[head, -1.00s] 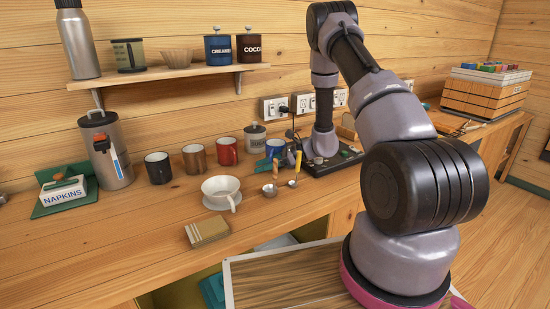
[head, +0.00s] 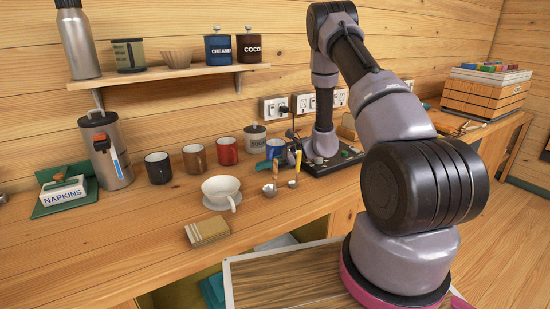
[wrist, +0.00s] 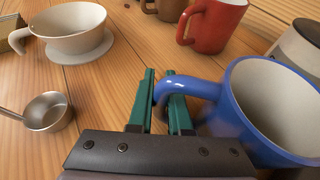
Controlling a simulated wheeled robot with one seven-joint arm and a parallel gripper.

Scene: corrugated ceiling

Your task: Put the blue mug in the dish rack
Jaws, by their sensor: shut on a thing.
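The blue mug (head: 275,147) is at the back of the wooden counter, right of the red mug. In the wrist view the blue mug (wrist: 265,105) is upright at the right, with its handle toward my gripper. My gripper (wrist: 163,85) has two green fingers, one on each side of the handle, and is shut on it. The gripper also shows in the head view (head: 268,164), in front of the mug. The mug's base is hidden, so I cannot tell whether it touches the counter. I cannot make out a dish rack in either view.
A red mug (head: 227,151), brown mug (head: 195,158) and black mug (head: 158,167) stand to the left.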

